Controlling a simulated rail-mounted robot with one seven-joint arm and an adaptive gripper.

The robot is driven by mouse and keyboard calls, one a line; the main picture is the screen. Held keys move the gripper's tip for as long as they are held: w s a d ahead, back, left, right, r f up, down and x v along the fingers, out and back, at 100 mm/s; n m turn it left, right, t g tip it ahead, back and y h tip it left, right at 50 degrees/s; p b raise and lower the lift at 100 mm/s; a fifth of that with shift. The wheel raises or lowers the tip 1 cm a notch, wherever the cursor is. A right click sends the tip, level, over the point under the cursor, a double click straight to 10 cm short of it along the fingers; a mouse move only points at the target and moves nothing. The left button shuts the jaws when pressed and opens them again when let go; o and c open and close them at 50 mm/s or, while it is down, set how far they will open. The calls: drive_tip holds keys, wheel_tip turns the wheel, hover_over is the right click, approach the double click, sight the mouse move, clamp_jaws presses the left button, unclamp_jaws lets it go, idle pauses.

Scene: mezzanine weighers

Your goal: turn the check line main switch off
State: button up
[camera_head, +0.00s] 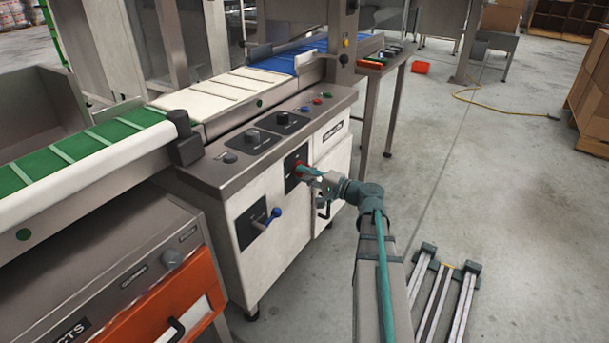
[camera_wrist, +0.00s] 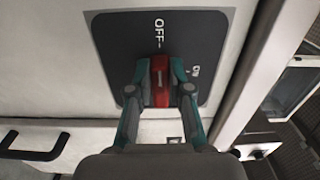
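The main switch is a red rotary handle (camera_wrist: 160,84) on a dark plate (camera_wrist: 112,40) marked OFF and ON in the wrist view. The handle lies in line with the OFF mark; the ON mark is off to its right. My gripper (camera_wrist: 160,72) has one finger on each side of the handle, close against it, and appears shut on it. In the head view the red handle (camera_head: 296,169) shows on a black plate on the front of the white cabinet (camera_head: 235,205), with my gripper (camera_head: 308,173) at it, partly hiding it.
A blue-handled lever (camera_head: 274,213) sits left of and below the switch. Knobs and buttons (camera_head: 284,118) line the ledge above. An orange drawer (camera_head: 165,298) is at lower left. Floor to the right is mostly clear.

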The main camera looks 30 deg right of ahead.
drive_tip(key=o, duration=0.4)
drive_tip(key=v, duration=1.2)
drive_tip(key=s+a+f+n+g+h+p, duration=0.1)
drive_tip(key=s+a+f+g+p, duration=0.2)
drive_tip(key=f, duration=0.4)
drive_tip(key=s+a+f+g+h+p, duration=0.1)
drive_tip(key=f+g+h+p, duration=0.2)
drive_tip(key=f, duration=0.5)
drive_tip(key=s+a+f+n+g+p, duration=0.3)
drive_tip(key=s+a+f+g+p, duration=0.45)
drive_tip(key=s+a+p, duration=0.2)
drive_tip(key=s+a+r+n+g+h+p, duration=0.1)
drive_tip(key=s+a+r+n+g+p, duration=0.1)
drive_tip(key=s+p, duration=0.6)
drive_tip(key=s+a+r+n+g+h+p, duration=0.2)
drive_tip(key=s+a+r+n+g+p, duration=0.1)
drive_tip(key=s+a+p, duration=0.3)
drive_tip(key=s+a+r+n+g+h+p, duration=0.2)
drive_tip(key=s+a+r+g+p, duration=0.1)
drive_tip(key=s+p, duration=0.7)
drive_tip(key=shift+s+a+r+n+g, duration=0.35)
drive_tip(key=shift+s+a+r, duration=0.2)
drive_tip(key=shift+r, duration=0.2)
